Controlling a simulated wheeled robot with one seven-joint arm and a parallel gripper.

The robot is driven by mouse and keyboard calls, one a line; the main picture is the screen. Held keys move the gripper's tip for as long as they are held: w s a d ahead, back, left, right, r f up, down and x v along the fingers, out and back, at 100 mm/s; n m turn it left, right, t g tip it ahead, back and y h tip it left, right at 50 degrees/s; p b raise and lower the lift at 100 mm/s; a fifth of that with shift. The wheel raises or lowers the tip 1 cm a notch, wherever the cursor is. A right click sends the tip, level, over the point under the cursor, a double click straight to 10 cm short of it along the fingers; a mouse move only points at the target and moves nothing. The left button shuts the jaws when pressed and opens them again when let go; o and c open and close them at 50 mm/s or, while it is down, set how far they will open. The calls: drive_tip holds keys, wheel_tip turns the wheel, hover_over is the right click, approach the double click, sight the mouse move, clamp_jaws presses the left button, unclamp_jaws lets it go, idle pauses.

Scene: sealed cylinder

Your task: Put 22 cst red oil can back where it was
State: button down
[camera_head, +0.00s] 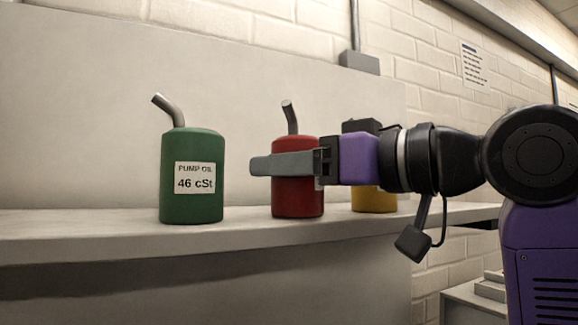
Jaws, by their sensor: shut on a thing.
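The red oil can (298,204) stands upright on or just above the pale shelf, its grey spout pointing up. My gripper (268,164) reaches in from the right and is shut on the red can around its middle. The near finger lies across the can's front and covers any label there. The far finger is hidden behind the can. I cannot tell whether the can's base touches the shelf.
A green can (192,209) labelled "PUMP OIL 46 cSt" stands to the left. A yellow can (374,201) stands to the right, partly hidden behind my gripper. The shelf (120,237) has free room at far left and between green and red. A wall is behind.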

drive_tip(key=shift+f, duration=0.1)
drive_tip(key=shift+c, duration=2.3)
unclamp_jaws()
drive_tip(key=b+v, duration=0.4)
drive_tip(key=v, duration=0.8)
drive_tip(key=shift+b, duration=0.3)
